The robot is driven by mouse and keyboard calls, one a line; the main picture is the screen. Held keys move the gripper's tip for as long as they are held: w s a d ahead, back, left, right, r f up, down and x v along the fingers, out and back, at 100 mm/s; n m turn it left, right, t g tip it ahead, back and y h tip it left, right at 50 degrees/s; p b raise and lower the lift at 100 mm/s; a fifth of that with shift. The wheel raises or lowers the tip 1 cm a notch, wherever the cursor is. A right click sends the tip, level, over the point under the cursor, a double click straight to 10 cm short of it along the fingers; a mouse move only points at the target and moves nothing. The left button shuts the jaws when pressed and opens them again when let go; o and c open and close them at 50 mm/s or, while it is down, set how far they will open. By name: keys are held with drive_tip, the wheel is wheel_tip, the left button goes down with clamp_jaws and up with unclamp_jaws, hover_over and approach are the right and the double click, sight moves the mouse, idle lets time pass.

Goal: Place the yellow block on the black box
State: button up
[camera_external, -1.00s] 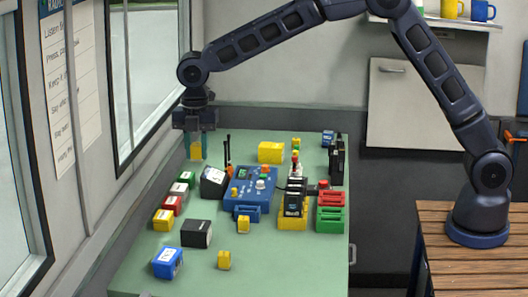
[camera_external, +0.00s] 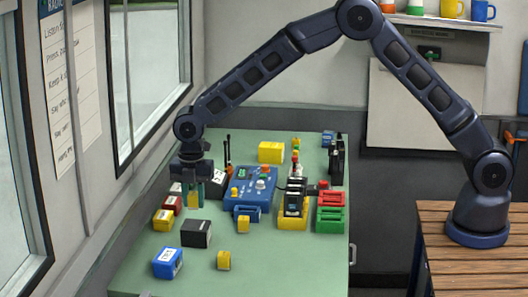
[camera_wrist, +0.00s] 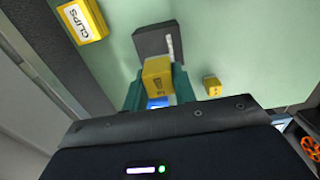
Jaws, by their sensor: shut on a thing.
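My gripper (camera_external: 194,196) is shut on a yellow block (camera_external: 194,200), held between its teal fingers. The block also shows in the wrist view (camera_wrist: 158,72), between the fingertips. The black box (camera_external: 196,233) stands on the green table at the front left, below and nearer the camera than the block in the external view. In the wrist view the black box (camera_wrist: 152,40) lies just beyond the block, which overlaps its edge in the picture. The block appears held above the table, apart from the box.
A yellow CLIPS box (camera_wrist: 82,20) shows beside the black box. A blue box (camera_external: 168,262) and small yellow block (camera_external: 224,260) stand nearer the front. A blue control panel (camera_external: 250,196) is to the right. The table's (camera_external: 295,265) front right is clear.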

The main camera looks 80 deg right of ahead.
sight(194, 209)
drive_tip(key=shift+f, duration=2.45)
drive_tip(key=shift+f, duration=0.15)
drive_tip(key=o, duration=1)
wheel_tip(194, 209, up, 12)
drive_tip(key=shift+r, duration=0.2)
drive_tip(key=s+d+r+m+t, duration=0.15)
drive_tip(key=s+r+m, duration=0.25)
drive_tip(key=s+r, duration=0.8)
drive_tip(key=s+d+r+m+t, duration=0.15)
drive_tip(key=s+r+m, duration=0.35)
drive_tip(key=s+r, duration=0.8)
drive_tip(key=s+d+f+m, duration=0.1)
drive_tip(key=s+m, duration=0.3)
drive_tip(key=s, duration=1.1)
drive_tip(key=s+d+f+m+t, duration=0.1)
drive_tip(key=s+f+m, duration=0.2)
drive_tip(key=s, duration=1.3)
drive_tip(key=shift+d+m+t, duration=0.15)
drive_tip(key=shift+m+t, duration=0.15)
drive_tip(key=shift+m, duration=0.7)
